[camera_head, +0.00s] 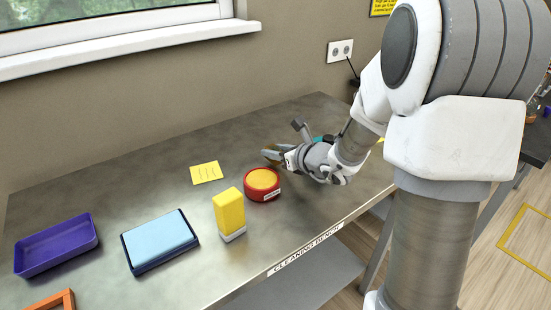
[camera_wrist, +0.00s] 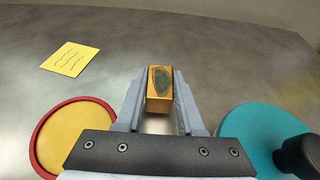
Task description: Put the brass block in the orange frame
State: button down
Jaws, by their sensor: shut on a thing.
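The brass block (camera_wrist: 160,88) is a golden block with a dark greenish patch on its face, between the two grey fingers of my gripper (camera_wrist: 159,95) in the wrist view. My gripper is shut on it. In the head view my gripper (camera_head: 272,154) is over the bench behind the red round container, and only a small gold part of the block shows there. Whether the block touches the bench is hard to tell. The orange frame (camera_head: 64,301) is at the bottom left of the head view, mostly cut off by the picture edge.
On the bench stand a red container with a yellow top (camera_head: 262,181), a yellow block on a white base (camera_head: 229,211), a blue pad (camera_head: 160,241), a purple tray (camera_head: 56,246) and a yellow note (camera_head: 206,172). A teal disc (camera_wrist: 262,135) with a dark knob is right of my gripper.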

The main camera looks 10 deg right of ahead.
jog(key=shift+f, duration=0.55)
jog(key=shift+f, duration=0.15)
jog(key=c, duration=1)
grip_release()
jog(key=shift+f, duration=0.15)
jog(key=o, duration=0.5)
